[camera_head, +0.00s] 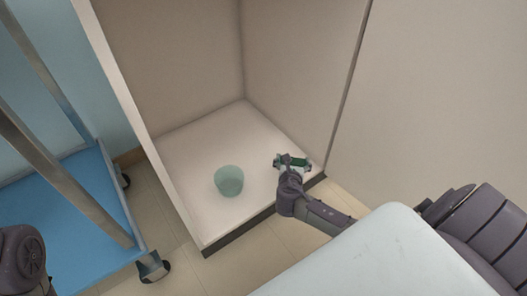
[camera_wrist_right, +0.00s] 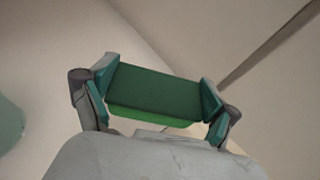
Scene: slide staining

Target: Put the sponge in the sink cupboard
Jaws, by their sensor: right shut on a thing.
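The sponge (camera_wrist_right: 158,93) is a green block with a darker green top face. My right gripper (camera_head: 293,162) is shut on it, with one finger at each end of the sponge in the right wrist view (camera_wrist_right: 157,90). In the head view the gripper is inside the open cupboard (camera_head: 190,150), over the right front part of its pale floor. I cannot tell whether the sponge touches the floor. At the lower left of the head view a dark rounded part of my left arm shows, but no left gripper.
A translucent green cup (camera_head: 229,181) stands on the cupboard floor, left of my right gripper. It shows partly at the left edge of the wrist view. A blue-shelved cart (camera_head: 85,215) on wheels stands left of the cupboard. The cupboard floor behind the cup is clear.

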